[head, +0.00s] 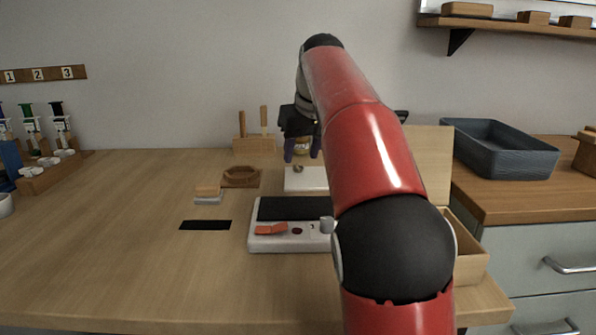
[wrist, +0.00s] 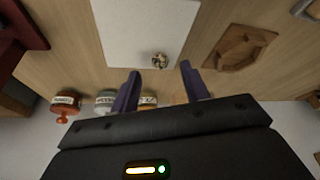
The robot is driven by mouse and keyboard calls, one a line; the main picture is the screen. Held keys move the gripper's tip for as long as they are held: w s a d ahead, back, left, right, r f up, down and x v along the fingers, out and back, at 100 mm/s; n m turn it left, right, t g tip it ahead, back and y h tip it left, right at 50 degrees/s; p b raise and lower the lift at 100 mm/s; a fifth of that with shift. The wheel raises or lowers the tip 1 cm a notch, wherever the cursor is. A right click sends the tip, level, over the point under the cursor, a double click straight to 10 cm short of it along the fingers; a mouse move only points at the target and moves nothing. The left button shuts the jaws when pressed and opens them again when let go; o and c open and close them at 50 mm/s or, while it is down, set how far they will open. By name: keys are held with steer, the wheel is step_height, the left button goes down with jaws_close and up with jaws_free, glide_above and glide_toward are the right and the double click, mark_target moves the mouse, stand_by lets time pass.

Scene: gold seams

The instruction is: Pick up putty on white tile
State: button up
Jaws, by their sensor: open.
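The white tile (head: 308,185) lies on the wooden bench behind the white device, partly hidden by my arm. It also shows in the wrist view (wrist: 125,32). The putty (wrist: 159,60) is a small speckled, gold-brown lump on the tile near its edge; it shows as a small dark spot in the head view (head: 298,169). My gripper (head: 302,156) is open and empty, pointing down over the tile. In the wrist view the purple fingertips (wrist: 161,71) appear on either side of the putty's line, a little short of it. The exact height gap cannot be told.
A white device (head: 260,243) with a dark pad stands in front of the tile. A wooden holder (head: 241,178) is to the left. Labelled jars (wrist: 105,100) stand close behind. An open wooden box (head: 470,250) is at right. The left bench is mostly clear.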

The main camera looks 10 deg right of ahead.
mark_target(299, 165)
steer(key=x, duration=0.3)
steer(key=shift+b, duration=0.3)
jaws_close()
